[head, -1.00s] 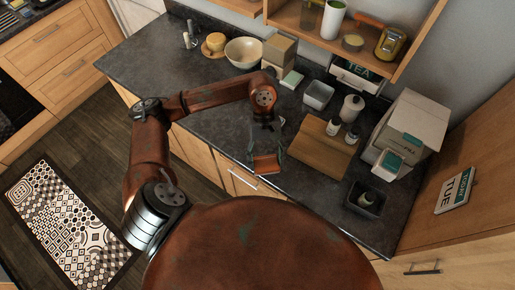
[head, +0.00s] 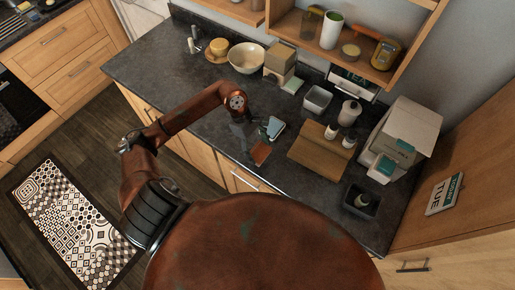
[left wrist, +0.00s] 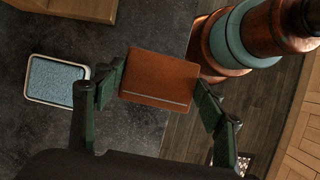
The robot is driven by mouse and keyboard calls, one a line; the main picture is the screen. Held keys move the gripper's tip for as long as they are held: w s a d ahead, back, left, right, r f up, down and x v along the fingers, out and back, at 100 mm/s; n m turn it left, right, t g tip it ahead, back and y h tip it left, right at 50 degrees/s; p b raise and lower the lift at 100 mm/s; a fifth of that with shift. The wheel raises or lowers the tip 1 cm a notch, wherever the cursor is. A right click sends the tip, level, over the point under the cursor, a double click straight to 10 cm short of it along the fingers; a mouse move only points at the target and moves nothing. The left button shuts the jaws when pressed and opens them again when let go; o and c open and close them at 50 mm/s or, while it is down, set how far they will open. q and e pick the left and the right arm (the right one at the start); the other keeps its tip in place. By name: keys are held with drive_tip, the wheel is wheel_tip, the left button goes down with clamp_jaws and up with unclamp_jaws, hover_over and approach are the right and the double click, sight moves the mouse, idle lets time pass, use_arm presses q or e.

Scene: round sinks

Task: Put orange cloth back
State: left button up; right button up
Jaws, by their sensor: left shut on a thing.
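The orange cloth (head: 261,153) is a small folded rectangle near the counter's front edge in the head view. My left gripper (head: 253,143) is shut on it. In the left wrist view the cloth (left wrist: 158,72) spans between the two dark fingers of my left gripper (left wrist: 158,84), with the counter and a strip of floor behind it. A light blue cloth or sponge (head: 275,127) in a pale frame lies on the counter beside the gripper; it also shows in the left wrist view (left wrist: 56,80). My right gripper is not in view.
On the dark counter (head: 190,92) stand a cream bowl (head: 246,60), a grey bin (head: 317,99), a wooden board (head: 318,154), several bottles and a white dispenser machine (head: 405,138). A wooden shelf (head: 350,56) overhangs the back.

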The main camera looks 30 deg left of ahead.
sight(258, 147)
use_arm(q)
drive_tip(key=w+f, duration=0.1)
drive_tip(key=a+f, duration=0.1)
drive_tip(key=w+f, duration=0.1)
drive_tip(key=f, duration=0.1)
drive_tip(key=shift+w+a+p, duration=0.3)
drive_tip(key=shift+p, duration=0.05)
drive_tip(key=shift+w+a+f, duration=0.1)
drive_tip(key=shift+f, duration=0.1)
drive_tip(key=shift+w+a+f, duration=0.1)
drive_tip(key=shift+w+f, duration=0.05)
drive_tip(key=shift+f, duration=0.1)
wheel_tip(258, 147, down, 2)
drive_tip(key=shift+w+f+p, duration=0.1)
drive_tip(key=shift+p, duration=0.6)
drive_tip(key=shift+f, duration=0.55)
drive_tip(key=shift+a, duration=0.1)
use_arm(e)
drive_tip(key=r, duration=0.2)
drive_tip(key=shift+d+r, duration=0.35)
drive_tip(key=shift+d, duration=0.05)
use_arm(q)
drive_tip(key=shift+f, duration=0.1)
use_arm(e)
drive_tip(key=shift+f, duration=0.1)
